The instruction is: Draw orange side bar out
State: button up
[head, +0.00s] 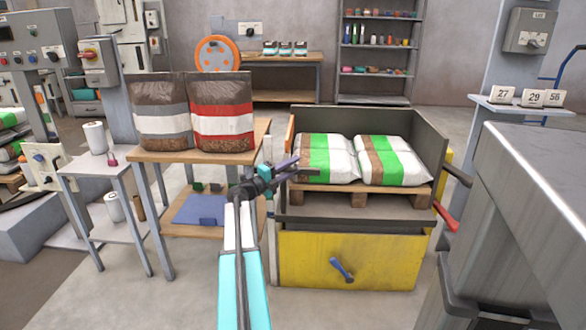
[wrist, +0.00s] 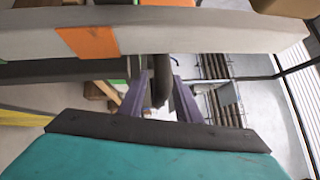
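An orange strip (head: 290,132) shows at the left side of the bagged-pallet station in the head view. In the wrist view an orange patch (wrist: 88,43) sits on a long pale bar that crosses the picture. A dark, bent handle-like piece (wrist: 160,85) comes down from beneath this bar. My gripper (head: 297,167) is at the left side of the station, in front of the near left bag in the head view. Its two purple fingers (wrist: 160,98) stand apart, one on each side of the dark piece, with narrow gaps. The grip point is small and partly hidden in the head view.
White-green bags (head: 328,160) lie on a wooden pallet (head: 358,198) inside the dark-walled station. Its yellow front (head: 348,262) has a blue handle (head: 341,269). A red lever (head: 446,217) sticks out right. A wooden table (head: 180,155) with two pellet bags stands close left.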

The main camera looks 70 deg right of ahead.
jog(key=p+v, duration=0.2)
jog(key=v, duration=1.1)
jog(key=shift+a+p, duration=0.25)
jog(key=shift+p, duration=0.1)
jog(key=f+p, duration=0.1)
jog(key=p, duration=0.1)
jog(key=w+d+n+t+p, duration=0.1)
jog(key=p, duration=0.2)
jog(key=d+f+y+p, duration=0.1)
jog(key=p, duration=0.2)
jog(key=shift+w+f+n+t, duration=0.25)
jog(key=shift+f+n+t, duration=0.05)
jog(key=shift+n, duration=0.1)
jog(key=shift+p, duration=0.7)
jog(key=p, duration=0.5)
jog(key=shift+a+r+n+y, duration=0.1)
jog(key=shift+r+n+y, duration=0.1)
jog(key=shift+n+y, duration=0.15)
jog(key=shift+r+p, duration=0.1)
jog(key=shift+p, duration=0.55)
